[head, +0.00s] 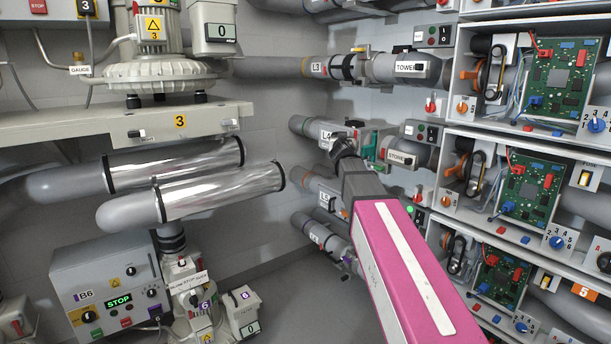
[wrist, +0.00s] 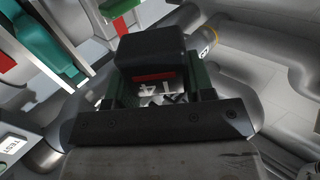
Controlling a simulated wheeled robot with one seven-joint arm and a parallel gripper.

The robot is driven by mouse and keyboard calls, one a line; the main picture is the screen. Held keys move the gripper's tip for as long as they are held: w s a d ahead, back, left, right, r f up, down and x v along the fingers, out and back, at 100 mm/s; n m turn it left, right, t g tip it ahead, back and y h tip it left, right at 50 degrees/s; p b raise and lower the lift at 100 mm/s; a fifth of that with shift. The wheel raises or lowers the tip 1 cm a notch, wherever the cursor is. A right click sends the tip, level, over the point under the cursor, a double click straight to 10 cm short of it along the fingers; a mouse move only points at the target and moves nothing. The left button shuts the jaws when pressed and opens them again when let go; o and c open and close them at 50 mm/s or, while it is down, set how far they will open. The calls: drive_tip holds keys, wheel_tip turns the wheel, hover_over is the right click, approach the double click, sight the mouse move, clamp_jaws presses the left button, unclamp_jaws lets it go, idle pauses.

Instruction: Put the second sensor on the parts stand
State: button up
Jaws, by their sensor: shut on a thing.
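My gripper (wrist: 155,84) is shut on a dark box-shaped part with a red stripe (wrist: 150,52), which looks like a sensor. The part sits between the two fingers in the wrist view. Grey pipe with upside-down lettering shows just below it, and I cannot tell whether the part touches that pipe. In the head view my gripper (head: 345,147) is at the end of my pink arm, in front of the L4 pipe (head: 309,128). The held part is hard to make out there. I cannot identify the parts stand in either view.
A teal piece (wrist: 48,45) with red and white strips is close on the left in the wrist view. The STORE valve (head: 402,158) is right of my gripper. Open cabinets with circuit boards (head: 560,78) line the right wall. Silver-wrapped pipes (head: 215,192) run at left.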

drive_tip(key=s+d+f+n+y, duration=0.1)
drive_tip(key=s+d, duration=0.3)
drive_tip(key=d, duration=0.1)
drive_tip(key=shift+s+y, duration=0.35)
drive_tip(key=shift+y, duration=0.05)
drive_tip(key=shift+f, duration=0.1)
idle(0.3)
